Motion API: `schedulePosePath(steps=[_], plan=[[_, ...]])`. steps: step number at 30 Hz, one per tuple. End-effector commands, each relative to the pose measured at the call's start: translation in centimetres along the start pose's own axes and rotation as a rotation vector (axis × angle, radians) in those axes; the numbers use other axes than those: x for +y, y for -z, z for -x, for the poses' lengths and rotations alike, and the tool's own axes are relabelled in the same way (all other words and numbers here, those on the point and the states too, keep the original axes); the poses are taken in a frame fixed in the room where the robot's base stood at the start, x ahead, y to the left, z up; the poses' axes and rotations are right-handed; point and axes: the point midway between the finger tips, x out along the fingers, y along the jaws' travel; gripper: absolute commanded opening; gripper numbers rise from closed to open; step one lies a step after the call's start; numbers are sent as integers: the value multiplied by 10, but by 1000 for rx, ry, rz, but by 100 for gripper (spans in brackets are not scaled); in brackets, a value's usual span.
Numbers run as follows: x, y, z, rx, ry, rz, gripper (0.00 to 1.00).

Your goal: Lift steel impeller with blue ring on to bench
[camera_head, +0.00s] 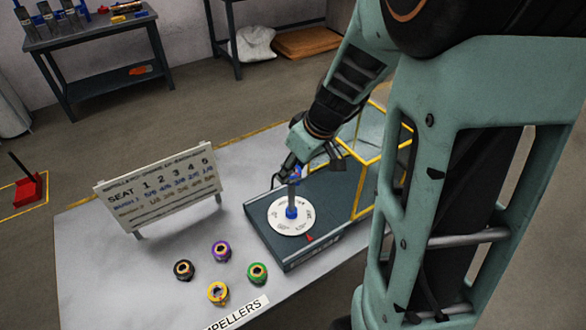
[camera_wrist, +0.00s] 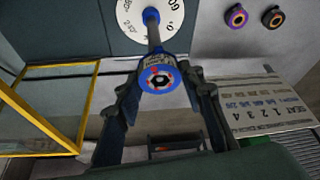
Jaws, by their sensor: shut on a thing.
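The steel impeller with the blue ring (camera_wrist: 160,79) is between the fingers of my gripper (camera_wrist: 160,88), which is shut on it. In the wrist view its end face shows a dark hexagonal bore. The impeller also shows as a small blue spot in the head view (camera_head: 295,173), partly hidden by my gripper (camera_head: 293,168). It is at the upper end of an upright grey shaft (camera_head: 291,195), well above the white dial (camera_head: 281,225). I cannot tell whether the shaft's tip is still inside the bore. The bench (camera_head: 120,285) is pale grey.
The shaft and dial stand on a dark base (camera_head: 262,228) beside a yellow-framed clear guard (camera_head: 369,160). Black (camera_head: 184,270), purple (camera_head: 221,251), yellow (camera_head: 217,293) and green (camera_head: 257,272) ringed impellers lie on the bench. A seat sign (camera_head: 160,187) stands behind them. The bench's front left is clear.

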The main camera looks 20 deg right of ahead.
Motion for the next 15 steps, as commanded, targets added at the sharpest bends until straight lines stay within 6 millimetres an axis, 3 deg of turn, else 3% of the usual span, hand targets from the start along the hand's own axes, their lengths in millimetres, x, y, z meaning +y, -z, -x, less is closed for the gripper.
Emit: schedulePosePath(steps=[15], plan=[[1, 11, 26, 2, -2, 0, 1]])
